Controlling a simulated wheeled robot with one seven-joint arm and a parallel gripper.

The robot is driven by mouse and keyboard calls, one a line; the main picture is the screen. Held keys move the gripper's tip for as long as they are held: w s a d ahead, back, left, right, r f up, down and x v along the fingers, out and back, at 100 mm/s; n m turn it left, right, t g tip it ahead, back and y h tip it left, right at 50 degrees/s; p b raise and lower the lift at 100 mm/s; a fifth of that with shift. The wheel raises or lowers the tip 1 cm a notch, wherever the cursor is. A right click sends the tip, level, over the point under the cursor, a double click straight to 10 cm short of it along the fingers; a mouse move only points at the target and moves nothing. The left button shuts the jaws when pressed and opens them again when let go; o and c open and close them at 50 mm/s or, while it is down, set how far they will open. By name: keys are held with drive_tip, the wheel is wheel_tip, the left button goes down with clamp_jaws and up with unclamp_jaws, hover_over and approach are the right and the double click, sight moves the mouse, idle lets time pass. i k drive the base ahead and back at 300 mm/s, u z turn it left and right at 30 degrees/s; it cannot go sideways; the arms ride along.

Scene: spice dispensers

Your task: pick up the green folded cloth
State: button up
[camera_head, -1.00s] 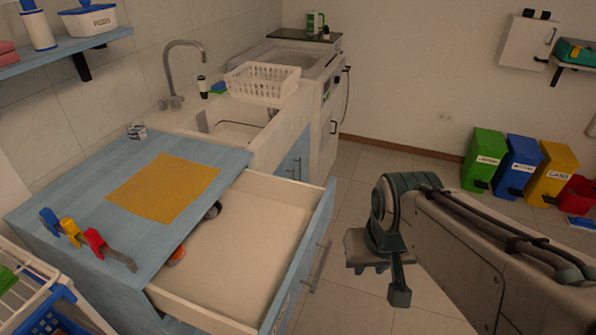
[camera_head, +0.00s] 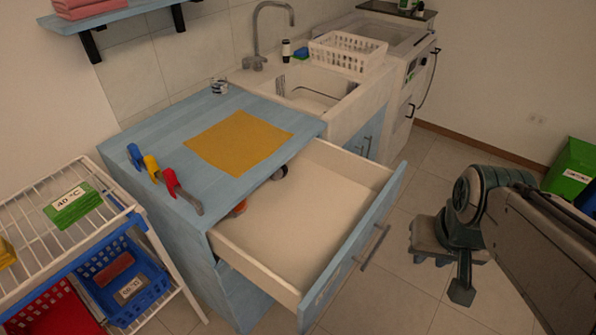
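A flat green item (camera_head: 75,204) with a white label reading 40 °C lies on the top of the white wire rack (camera_head: 22,210) at the left. It is the only green thing there that could be the folded cloth, but I cannot tell cloth from card. My gripper (camera_head: 455,268) hangs over the floor at the right, pointing down, far from the green item and beyond the open drawer. Its fingers are small and dark, and I cannot tell whether they are apart. Nothing shows in its grasp.
A blue cabinet (camera_head: 190,120) with its drawer (camera_head: 310,210) pulled open stands between the rack and my gripper. On top are a yellow cloth (camera_head: 238,142) and coloured clips (camera_head: 150,168). Blue (camera_head: 135,283) and red (camera_head: 60,312) baskets sit below. Floor around my gripper is clear.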

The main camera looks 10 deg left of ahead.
sight(76, 203)
drive_tip(key=u, duration=3.25)
drive_tip(key=i, duration=1.35)
drive_tip(key=z, duration=2.7)
